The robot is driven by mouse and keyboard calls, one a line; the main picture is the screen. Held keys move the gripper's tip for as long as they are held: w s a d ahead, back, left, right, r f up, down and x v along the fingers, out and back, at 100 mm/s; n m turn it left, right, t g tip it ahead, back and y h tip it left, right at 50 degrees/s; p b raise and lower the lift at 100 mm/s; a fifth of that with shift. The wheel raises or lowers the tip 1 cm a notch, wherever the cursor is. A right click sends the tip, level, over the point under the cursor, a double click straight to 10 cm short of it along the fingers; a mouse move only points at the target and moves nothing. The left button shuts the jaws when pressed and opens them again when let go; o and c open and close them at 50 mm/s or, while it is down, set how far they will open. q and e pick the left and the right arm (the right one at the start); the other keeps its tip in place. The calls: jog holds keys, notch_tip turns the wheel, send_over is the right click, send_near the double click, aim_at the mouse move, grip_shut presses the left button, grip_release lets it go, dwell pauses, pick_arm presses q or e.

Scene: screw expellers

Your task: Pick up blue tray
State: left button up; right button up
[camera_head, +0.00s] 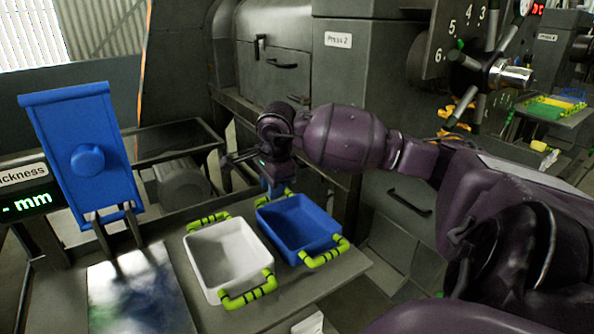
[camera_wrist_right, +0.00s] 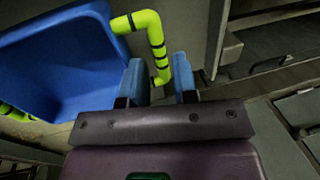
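The blue tray (camera_head: 300,228) sits on the grey table, right of a white tray. It has yellow-green handles with black bands at its near and far ends. My right gripper (camera_head: 270,188) is over its far handle, pointing down. In the right wrist view, my right gripper (camera_wrist_right: 161,82) has its two blue fingers apart. A bent yellow handle (camera_wrist_right: 155,45) of the blue tray (camera_wrist_right: 60,65) shows at the gap between them. Whether the fingers touch it cannot be told. My left gripper is not in view.
The white tray (camera_head: 228,257) stands close beside the blue one. A blue panel with a round knob (camera_head: 87,160) and a thickness display (camera_head: 25,200) stand at the left. The grey press cabinet (camera_head: 275,85) rises behind. Bare table (camera_head: 330,283) shows in front of the blue tray.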

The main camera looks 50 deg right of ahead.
jog(key=shift+w+d+f, duration=0.1)
jog(key=shift+w+f, duration=0.05)
jog(key=shift+f, duration=0.6)
jog(key=shift+w+f, duration=0.1)
jog(key=shift+f, duration=0.6)
grip_shut()
jog(key=shift+r, duration=0.15)
notch_tip(320, 180, up, 20)
jog(key=shift+s, duration=0.15)
